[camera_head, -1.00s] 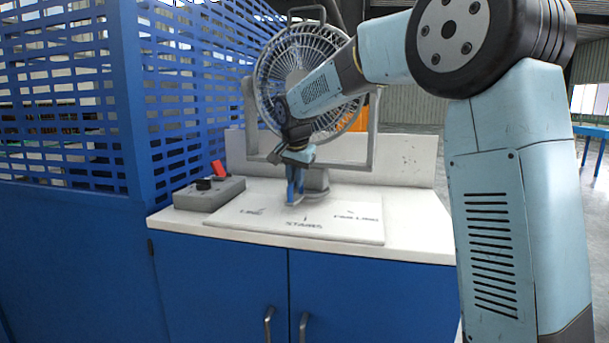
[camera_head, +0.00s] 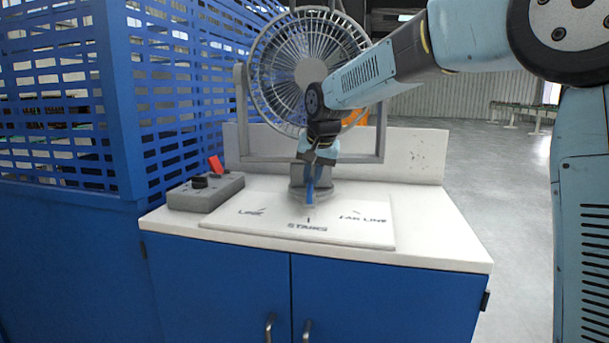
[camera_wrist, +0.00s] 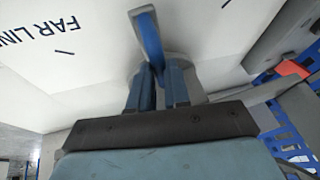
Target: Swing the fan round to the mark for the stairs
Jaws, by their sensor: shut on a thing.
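The fan (camera_head: 308,70) is a round grey wire cage in a grey yoke on the white bench top. It faces nearly straight at the head camera. Its low round base (camera_head: 297,187) stands behind a white plate (camera_head: 270,228) lettered LINE, STAIRS and FAR LINE. The stairs mark (camera_head: 308,220) is a short dark tick at the plate's front middle. My gripper (camera_head: 311,190) points down in front of the base and is shut on the fan's handle, a curved blue-and-grey piece (camera_wrist: 148,38). The handle sits close behind the stairs mark, roughly in line with it. The fingers partly hide it.
Blue slatted panels (camera_head: 60,110) rise at the left. The bench's white back board (camera_head: 415,155) is behind the fan. Open floor lies to the right.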

